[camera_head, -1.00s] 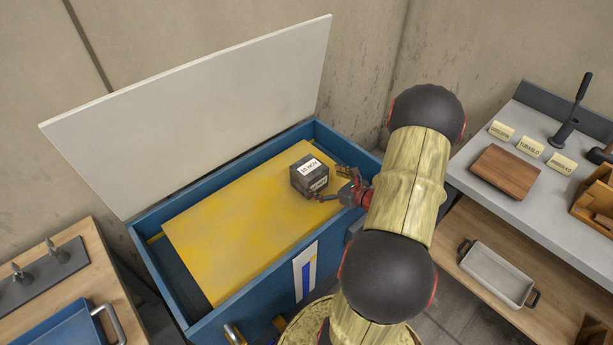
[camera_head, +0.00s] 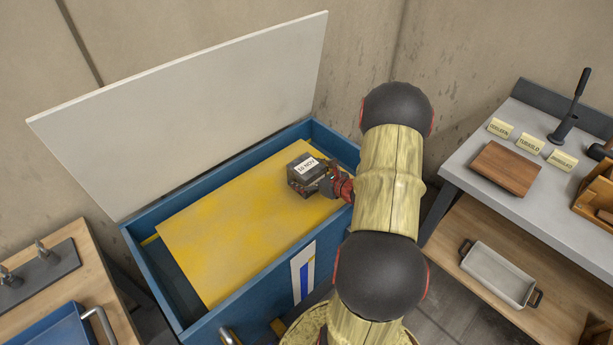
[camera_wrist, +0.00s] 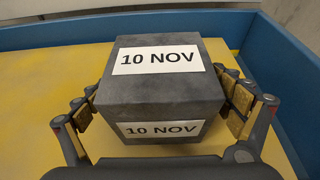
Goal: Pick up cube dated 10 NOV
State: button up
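The dark grey cube (camera_head: 298,185) has white labels reading 10 NOV on its top and on a side face. It is at the right part of the yellow board (camera_head: 225,225) inside the blue box. In the wrist view the cube (camera_wrist: 160,95) fills the middle, upright, with both labels readable. My gripper (camera_head: 330,185) reaches it from the right. In the wrist view, the fingers of my gripper (camera_wrist: 160,108) lie against the cube's left and right sides, shut on it. The fingertips are partly hidden by the cube. I see no clear gap under the cube.
The blue box (camera_head: 245,294) has raised walls close to my gripper, and its pale lid (camera_head: 200,110) stands open behind. A wooden bench (camera_head: 85,280) with a blue tray is at left. A grey table (camera_head: 470,190) with a wooden board and labels is at right.

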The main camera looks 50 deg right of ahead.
jog(key=c, duration=1.9)
jog(key=shift+w+d+r, duration=0.1)
jog(key=shift+d+r, duration=0.1)
jog(key=shift+c, duration=0.2)
jog(key=shift+r, duration=0.1)
